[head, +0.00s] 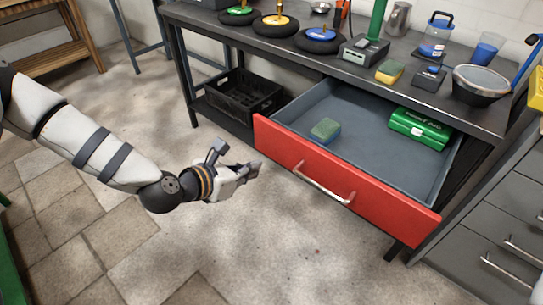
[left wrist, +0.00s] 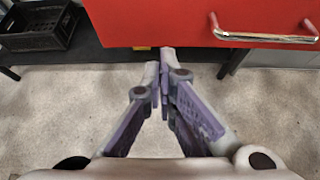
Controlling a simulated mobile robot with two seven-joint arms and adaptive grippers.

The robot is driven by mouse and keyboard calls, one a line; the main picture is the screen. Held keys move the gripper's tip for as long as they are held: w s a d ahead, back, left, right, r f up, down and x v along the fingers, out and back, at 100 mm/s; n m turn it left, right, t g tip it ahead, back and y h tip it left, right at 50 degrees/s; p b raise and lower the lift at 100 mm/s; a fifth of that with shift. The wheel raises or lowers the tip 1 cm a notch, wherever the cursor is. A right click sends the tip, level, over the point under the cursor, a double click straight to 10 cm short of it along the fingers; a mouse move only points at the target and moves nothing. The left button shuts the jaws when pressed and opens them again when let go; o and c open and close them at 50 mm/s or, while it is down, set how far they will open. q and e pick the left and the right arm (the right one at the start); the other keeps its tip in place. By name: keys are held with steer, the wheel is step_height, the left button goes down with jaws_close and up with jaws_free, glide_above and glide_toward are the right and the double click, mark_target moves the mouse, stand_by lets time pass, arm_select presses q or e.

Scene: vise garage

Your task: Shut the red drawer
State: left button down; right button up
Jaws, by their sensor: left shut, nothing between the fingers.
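The red drawer (head: 340,195) stands pulled well out from under the dark workbench. Its front has a silver bar handle (head: 322,186). My left gripper (head: 256,169) is shut and empty, in front of the left end of the drawer front. In the left wrist view the closed fingertips (left wrist: 163,55) point toward the lower edge of the red front, with the handle up and to the right. I cannot tell whether they touch it. My right gripper is not in view.
The workbench top (head: 340,62) carries weights, a sponge, a bowl, cups and small devices. A black crate (head: 243,95) sits on the low shelf left of the drawer. A grey cabinet (head: 500,215) stands at the right. The floor before the drawer is clear.

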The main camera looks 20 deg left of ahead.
mark_target(281, 155)
arm_select(q)
steer(key=x, duration=0.2)
steer(key=r+x, duration=0.1)
steer(key=x, duration=0.3)
steer(key=shift+w+d+r, duration=0.1)
steer(key=shift+w+d, duration=0.1)
steer(key=shift+w, duration=0.25)
steer(key=shift+w+d, duration=0.15)
steer(key=shift+w, duration=0.5)
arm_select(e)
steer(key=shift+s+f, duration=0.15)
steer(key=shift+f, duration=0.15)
